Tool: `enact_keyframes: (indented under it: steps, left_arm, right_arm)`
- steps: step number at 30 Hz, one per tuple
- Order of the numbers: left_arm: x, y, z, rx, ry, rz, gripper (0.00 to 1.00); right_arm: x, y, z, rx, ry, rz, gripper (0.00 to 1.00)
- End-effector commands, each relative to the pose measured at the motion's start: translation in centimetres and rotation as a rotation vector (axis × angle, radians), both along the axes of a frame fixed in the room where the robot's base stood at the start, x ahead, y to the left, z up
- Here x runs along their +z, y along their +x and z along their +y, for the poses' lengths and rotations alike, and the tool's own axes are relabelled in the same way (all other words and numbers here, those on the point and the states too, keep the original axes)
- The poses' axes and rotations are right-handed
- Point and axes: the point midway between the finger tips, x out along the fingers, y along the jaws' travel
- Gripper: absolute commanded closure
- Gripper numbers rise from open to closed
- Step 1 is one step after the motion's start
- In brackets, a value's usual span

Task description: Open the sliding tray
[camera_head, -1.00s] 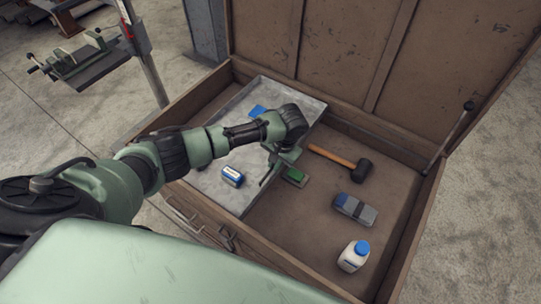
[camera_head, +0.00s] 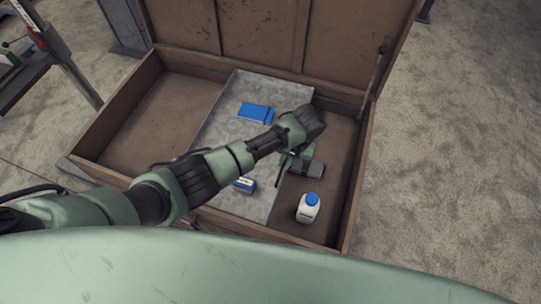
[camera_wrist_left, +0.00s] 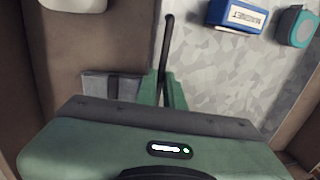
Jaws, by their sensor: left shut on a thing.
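The grey metal sliding tray (camera_head: 215,135) lies across the middle and right of the open wooden chest. It also shows in the left wrist view (camera_wrist_left: 210,75). My left gripper (camera_head: 284,168) is at the tray's right side. In the left wrist view its fingers (camera_wrist_left: 163,88) are shut on the dark bar handle (camera_wrist_left: 168,45) along that side. My arm covers part of the tray. My right gripper is not in view.
A blue box (camera_head: 256,113) and a small blue-and-white box (camera_head: 245,185) lie on the tray. A white bottle with blue cap (camera_head: 308,208) and a grey block (camera_head: 308,169) are to its right. The chest's left floor (camera_head: 150,120) is bare. A teal object (camera_wrist_left: 299,28) shows in the wrist view.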

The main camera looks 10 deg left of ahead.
Motion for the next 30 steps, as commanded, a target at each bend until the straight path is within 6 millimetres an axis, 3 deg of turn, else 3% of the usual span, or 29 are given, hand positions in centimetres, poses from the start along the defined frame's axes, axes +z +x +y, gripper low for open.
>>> enact_keyframes:
  steps: [6,18,19,21,30]
  left_arm:
    - [0.09,-0.07,-1.35,0.0,0.0,-0.003,1.0]
    - [0.09,-0.08,-1.51,0.0,0.0,-0.003,1.0]
    - [0.1,-0.08,-1.5,0.0,0.0,-0.003,0.83]
    - [0.09,-0.09,-1.5,0.0,0.0,-0.003,0.69]
    - [0.12,-0.14,-1.47,0.001,0.001,-0.002,0.69]
  right_arm:
    - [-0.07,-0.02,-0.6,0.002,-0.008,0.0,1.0]
    - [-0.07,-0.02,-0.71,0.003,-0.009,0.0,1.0]
    - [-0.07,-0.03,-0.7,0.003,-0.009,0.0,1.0]
    - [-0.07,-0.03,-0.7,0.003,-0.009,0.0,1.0]
    - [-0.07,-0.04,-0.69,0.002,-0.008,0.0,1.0]
